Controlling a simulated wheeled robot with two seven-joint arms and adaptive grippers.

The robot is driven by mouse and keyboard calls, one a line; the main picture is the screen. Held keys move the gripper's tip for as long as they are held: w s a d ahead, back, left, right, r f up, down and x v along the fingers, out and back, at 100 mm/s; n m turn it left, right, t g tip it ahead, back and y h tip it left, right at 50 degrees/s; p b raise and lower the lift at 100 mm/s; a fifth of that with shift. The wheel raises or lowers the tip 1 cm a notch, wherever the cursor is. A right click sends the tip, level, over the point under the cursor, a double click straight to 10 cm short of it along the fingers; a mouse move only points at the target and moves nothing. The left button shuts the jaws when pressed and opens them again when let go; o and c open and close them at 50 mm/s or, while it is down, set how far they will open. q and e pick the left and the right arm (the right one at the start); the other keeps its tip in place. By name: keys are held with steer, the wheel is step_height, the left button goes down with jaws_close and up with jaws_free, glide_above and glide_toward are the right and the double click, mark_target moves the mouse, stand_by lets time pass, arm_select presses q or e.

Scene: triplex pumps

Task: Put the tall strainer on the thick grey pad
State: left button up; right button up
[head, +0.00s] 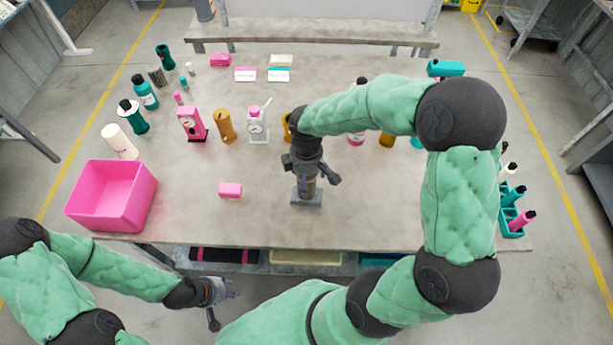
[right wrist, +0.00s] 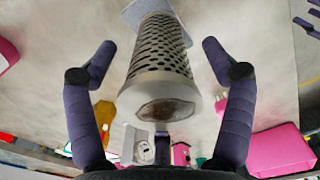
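The tall strainer (right wrist: 160,55) is a grey metal cylinder with rows of slots. In the right wrist view its near end is plain with a dark round opening, and its far end meets the grey pad (right wrist: 135,8). In the head view the pad (head: 308,201) lies near the table's front edge, with the strainer (head: 307,186) upright on it, partly hidden by my right gripper. My right gripper (right wrist: 160,52) is open, with one finger either side of the strainer and visible gaps. My left gripper (head: 226,307) is empty and open, below the table's front edge.
A pink bin (head: 111,196) stands at the table's left, and a small pink block (head: 230,190) lies left of the pad. Bottles and gauges stand further back. A teal rack (head: 512,221) is at the right edge. Table around the pad is clear.

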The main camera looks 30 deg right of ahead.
step_height(320, 180, up, 12)
steer(key=p, duration=0.3)
steer(key=shift+r, duration=0.15)
